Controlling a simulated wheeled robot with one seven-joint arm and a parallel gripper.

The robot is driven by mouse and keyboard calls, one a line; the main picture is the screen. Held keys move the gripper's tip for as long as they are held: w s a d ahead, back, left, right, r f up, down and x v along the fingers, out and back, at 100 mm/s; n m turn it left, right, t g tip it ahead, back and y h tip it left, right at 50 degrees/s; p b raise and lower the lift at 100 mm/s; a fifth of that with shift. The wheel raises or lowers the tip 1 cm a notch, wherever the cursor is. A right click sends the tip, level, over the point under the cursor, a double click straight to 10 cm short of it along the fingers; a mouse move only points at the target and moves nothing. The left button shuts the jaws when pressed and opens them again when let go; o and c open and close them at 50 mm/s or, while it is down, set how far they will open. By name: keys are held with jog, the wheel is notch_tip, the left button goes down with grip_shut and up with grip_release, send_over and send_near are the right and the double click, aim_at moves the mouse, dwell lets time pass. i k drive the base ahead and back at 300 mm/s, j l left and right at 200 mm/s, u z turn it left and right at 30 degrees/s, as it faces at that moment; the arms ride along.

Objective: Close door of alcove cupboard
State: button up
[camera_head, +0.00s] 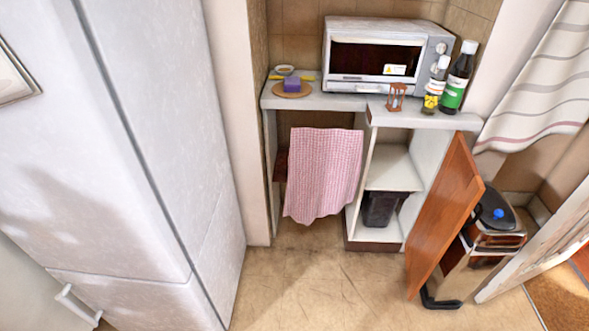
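The alcove cupboard (393,168) stands below the counter, with white inner walls and a shelf. Its brown wooden door (442,217) is swung wide open to the right, hinged on the cupboard's right side. A dark bin (380,208) sits inside on the cupboard floor. My gripper is not in view.
A white microwave oven (375,57) and bottles (456,78) stand on the counter. A pink checked towel (322,172) hangs left of the cupboard. A black-lidded bin (494,218) stands behind the door. A tall fridge (130,130) fills the left. Floor (320,285) in front is clear.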

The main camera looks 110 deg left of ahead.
aim_at(458, 187)
jog(key=u, duration=3.15)
jog(key=i+z, duration=0.15)
jog(key=i, duration=0.75)
